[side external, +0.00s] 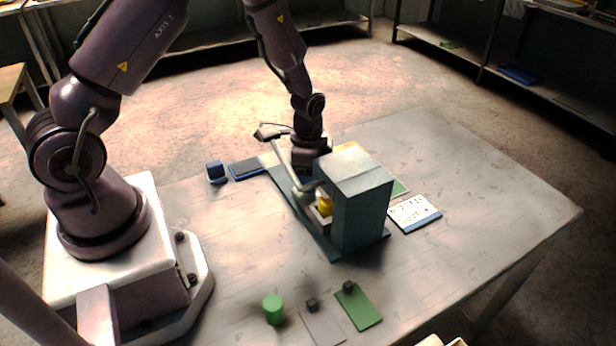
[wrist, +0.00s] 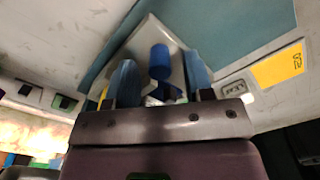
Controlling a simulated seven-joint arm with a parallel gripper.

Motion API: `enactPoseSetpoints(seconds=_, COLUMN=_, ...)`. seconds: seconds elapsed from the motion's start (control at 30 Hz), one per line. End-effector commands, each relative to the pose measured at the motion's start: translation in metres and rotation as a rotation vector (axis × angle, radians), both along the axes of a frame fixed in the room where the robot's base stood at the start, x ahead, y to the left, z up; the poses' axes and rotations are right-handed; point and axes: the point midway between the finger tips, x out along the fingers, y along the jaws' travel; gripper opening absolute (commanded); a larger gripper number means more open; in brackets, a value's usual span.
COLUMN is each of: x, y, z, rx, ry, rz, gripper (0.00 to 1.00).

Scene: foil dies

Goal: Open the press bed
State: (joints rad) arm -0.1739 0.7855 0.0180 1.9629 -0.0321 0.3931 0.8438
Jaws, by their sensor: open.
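The press (side external: 362,205) is a blue-grey block housing on a long teal base plate (side external: 328,247) in the middle of the table. A pale lever arm (side external: 281,155) with a dark grip rises at its left. A yellow block (side external: 325,206) shows in the press opening. My gripper (wrist: 162,78) points down behind the lever and housing, its fingertips hidden in the side view. In the wrist view its two blue fingers are apart, with a blue cylinder (wrist: 160,58), perhaps the bed's handle, between them over a grey plate. I cannot tell whether they touch it.
A green cylinder (side external: 273,309), a grey plate (side external: 322,328) and a green plate (side external: 359,307) with small dark knobs lie in front. A blue block (side external: 216,172) and blue plate (side external: 247,169) lie at left. A lettered card (side external: 414,213) lies right. The table's right side is clear.

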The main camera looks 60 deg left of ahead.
Motion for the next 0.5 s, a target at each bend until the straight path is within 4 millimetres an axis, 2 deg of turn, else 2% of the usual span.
enactPoseSetpoints(seconds=0.13, x=0.0001, y=0.0000, z=-0.0082, rx=0.001, ry=-0.001, rz=-0.001, gripper=0.48)
enactPoseSetpoints(seconds=0.4, x=0.0001, y=0.0000, z=-0.0089, rx=0.001, ry=-0.001, rz=-0.001, gripper=0.48)
enactPoseSetpoints(seconds=0.5, x=0.0001, y=0.0000, z=-0.0088, rx=0.001, ry=-0.001, rz=-0.001, gripper=0.25)
